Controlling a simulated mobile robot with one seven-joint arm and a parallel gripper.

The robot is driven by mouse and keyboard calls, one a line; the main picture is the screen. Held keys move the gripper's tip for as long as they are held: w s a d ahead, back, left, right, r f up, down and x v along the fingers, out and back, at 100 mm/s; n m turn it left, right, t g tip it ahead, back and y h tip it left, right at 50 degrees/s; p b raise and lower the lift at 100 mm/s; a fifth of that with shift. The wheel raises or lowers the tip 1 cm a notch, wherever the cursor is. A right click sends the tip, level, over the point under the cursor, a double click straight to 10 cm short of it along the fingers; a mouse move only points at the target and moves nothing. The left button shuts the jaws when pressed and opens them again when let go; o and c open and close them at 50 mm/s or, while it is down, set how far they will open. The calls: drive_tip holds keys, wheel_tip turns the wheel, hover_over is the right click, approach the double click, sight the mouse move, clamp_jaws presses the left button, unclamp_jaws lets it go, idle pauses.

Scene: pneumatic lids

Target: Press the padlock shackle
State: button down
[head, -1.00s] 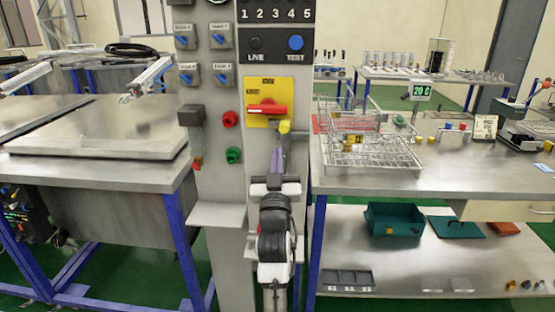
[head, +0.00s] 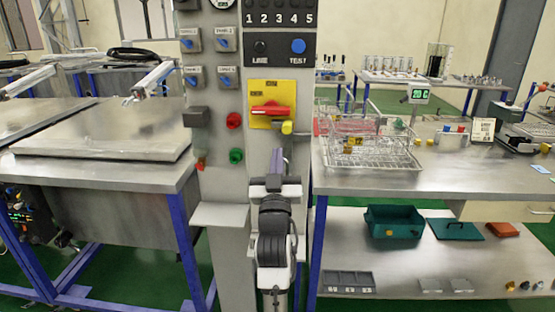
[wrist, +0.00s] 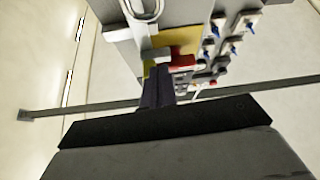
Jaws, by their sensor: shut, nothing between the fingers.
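A yellow padlock (head: 287,127) hangs beside the red switch handle (head: 272,110) on a yellow plate (head: 257,90), on the front of the grey panel column. Its shackle is too small to make out in the head view. My gripper (head: 277,152) is shut and empty, pointing up the panel, with its tips just below the padlock and apart from it in the picture. In the wrist view the dark fingers (wrist: 158,75) reach toward the yellow plate (wrist: 187,40) and red handle (wrist: 185,62). A pale block near the tips partly covers the plate; I cannot tell what it is.
Red (head: 234,121) and green (head: 236,156) buttons sit left of the plate, with blue-knobbed switches above. A small shelf (head: 221,215) juts from the column. A steel bench with a wire rack (head: 372,152) stands right, another bench (head: 100,175) left.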

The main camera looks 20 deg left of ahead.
drive_tip(key=b+v, duration=0.2)
drive_tip(key=v, duration=0.5)
drive_tip(key=shift+w+f, duration=0.15)
drive_tip(key=shift+f, duration=0.3)
drive_tip(key=shift+d, duration=0.1)
